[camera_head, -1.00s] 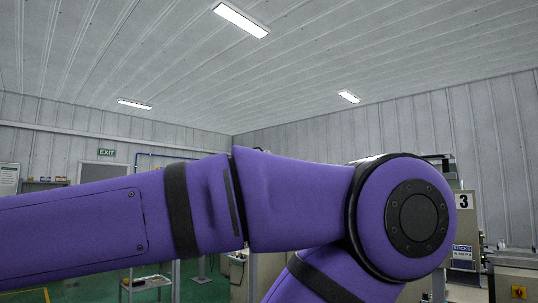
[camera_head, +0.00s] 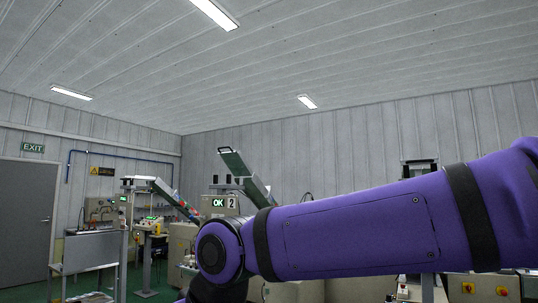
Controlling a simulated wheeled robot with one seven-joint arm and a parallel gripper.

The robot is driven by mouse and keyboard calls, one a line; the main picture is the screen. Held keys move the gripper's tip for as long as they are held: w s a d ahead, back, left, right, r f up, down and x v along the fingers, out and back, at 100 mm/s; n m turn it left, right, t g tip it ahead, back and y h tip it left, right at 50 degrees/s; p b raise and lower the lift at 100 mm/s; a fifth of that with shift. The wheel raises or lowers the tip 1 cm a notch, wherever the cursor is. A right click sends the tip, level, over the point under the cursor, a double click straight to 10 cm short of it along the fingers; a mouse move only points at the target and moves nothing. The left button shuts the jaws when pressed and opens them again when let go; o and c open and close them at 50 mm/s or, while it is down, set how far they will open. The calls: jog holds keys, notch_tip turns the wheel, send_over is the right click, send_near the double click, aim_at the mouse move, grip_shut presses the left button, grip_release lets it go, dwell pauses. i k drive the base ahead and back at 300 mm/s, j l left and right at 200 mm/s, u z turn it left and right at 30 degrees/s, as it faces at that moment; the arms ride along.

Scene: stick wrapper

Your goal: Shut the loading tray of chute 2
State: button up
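Chute 2 (camera_head: 254,189) stands behind my arm near the picture's middle, sloping down to the right. A sign beside it (camera_head: 232,202) reads 2, next to a lit OK panel (camera_head: 218,203). My purple arm crosses the right half and hides the lower part of the chute. My gripper is not in view.
Another sloping chute (camera_head: 177,199) with coloured items stands to the left. A control box with yellow and red buttons (camera_head: 483,288) is at the lower right. Green floor shows at lower left.

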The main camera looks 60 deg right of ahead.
aim_at(235, 161)
jog(key=z, duration=1.3)
jog(key=i+u, duration=0.1)
jog(key=i, duration=0.75)
